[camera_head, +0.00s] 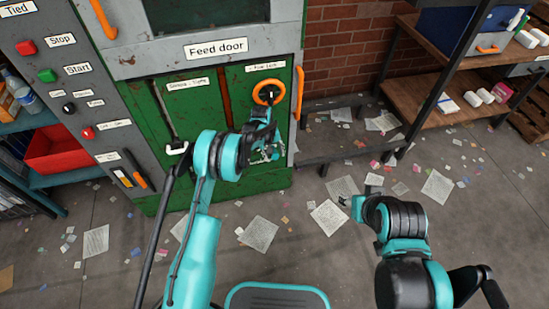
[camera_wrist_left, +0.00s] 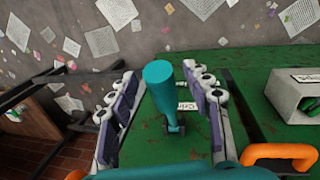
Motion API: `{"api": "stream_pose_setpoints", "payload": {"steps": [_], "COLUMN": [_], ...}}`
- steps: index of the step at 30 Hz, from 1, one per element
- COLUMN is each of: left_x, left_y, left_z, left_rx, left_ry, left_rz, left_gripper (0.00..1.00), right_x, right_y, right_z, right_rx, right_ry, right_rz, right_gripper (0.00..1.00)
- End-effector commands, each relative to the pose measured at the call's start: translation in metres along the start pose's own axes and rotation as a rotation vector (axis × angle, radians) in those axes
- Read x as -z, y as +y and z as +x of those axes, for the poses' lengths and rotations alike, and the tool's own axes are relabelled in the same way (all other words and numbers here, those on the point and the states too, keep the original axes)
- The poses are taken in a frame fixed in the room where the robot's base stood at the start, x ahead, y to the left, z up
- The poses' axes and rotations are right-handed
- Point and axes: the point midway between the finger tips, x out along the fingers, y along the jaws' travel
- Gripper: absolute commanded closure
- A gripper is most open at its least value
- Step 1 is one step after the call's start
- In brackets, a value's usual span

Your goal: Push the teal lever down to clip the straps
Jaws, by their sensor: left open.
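The teal lever (camera_wrist_left: 163,85) is a round teal bar on a dark pivot against the green door panel in the left wrist view. It sticks out toward the camera between the two fingers of my left gripper (camera_wrist_left: 160,98), with a gap on each side. In the head view my left gripper (camera_head: 264,150) is at the right green panel (camera_head: 285,165), below the orange ring handle (camera_head: 268,92), and the lever cannot be told apart behind it. The straps are not clearly visible. My right gripper (camera_head: 352,203) is low at the right, mostly hidden by its own arm.
The grey machine has a "Feed door" label (camera_head: 215,48) and a button panel (camera_head: 70,75) at the left. An orange vertical handle (camera_head: 299,92) edges the right panel. A wooden shelf (camera_head: 425,97) stands at the right. Paper scraps litter the floor.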

Motion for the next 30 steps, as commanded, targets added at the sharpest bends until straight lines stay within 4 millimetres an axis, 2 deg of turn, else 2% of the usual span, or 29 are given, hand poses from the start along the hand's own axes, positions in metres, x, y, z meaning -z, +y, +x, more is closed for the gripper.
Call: {"api": "stream_pose_setpoints", "payload": {"steps": [3, 12, 13, 14, 18, 30], "left_x": [0.000, 0.000, 0.000, 0.000, 0.000, -0.003], "left_y": [0.000, 0.000, 0.000, 0.000, 0.000, -0.001], "left_z": [0.012, 0.014, 0.014, 0.014, 0.014, 0.021], "left_rx": [0.000, 0.000, 0.000, 0.000, 0.000, -0.005], "left_ry": [0.000, 0.000, 0.000, 0.000, 0.000, 0.046], "left_rz": [0.000, 0.000, 0.000, 0.000, 0.000, 0.010], "left_gripper": [0.51, 0.51, 0.53, 0.61, 0.98, 1.00], "right_x": [-0.003, -0.003, -0.003, -0.003, -0.003, -0.003], "right_y": [0.000, 0.000, 0.000, 0.000, 0.000, 0.000], "right_z": [0.005, 0.004, 0.004, 0.004, 0.004, 0.004], "right_rx": [0.000, 0.000, 0.000, 0.000, 0.000, 0.000], "right_ry": [0.000, 0.000, 0.000, 0.000, 0.000, 0.000], "right_rz": [0.000, 0.000, 0.000, 0.000, 0.000, 0.000], "right_gripper": [0.54, 0.54, 0.54, 0.54, 0.54, 0.54]}}
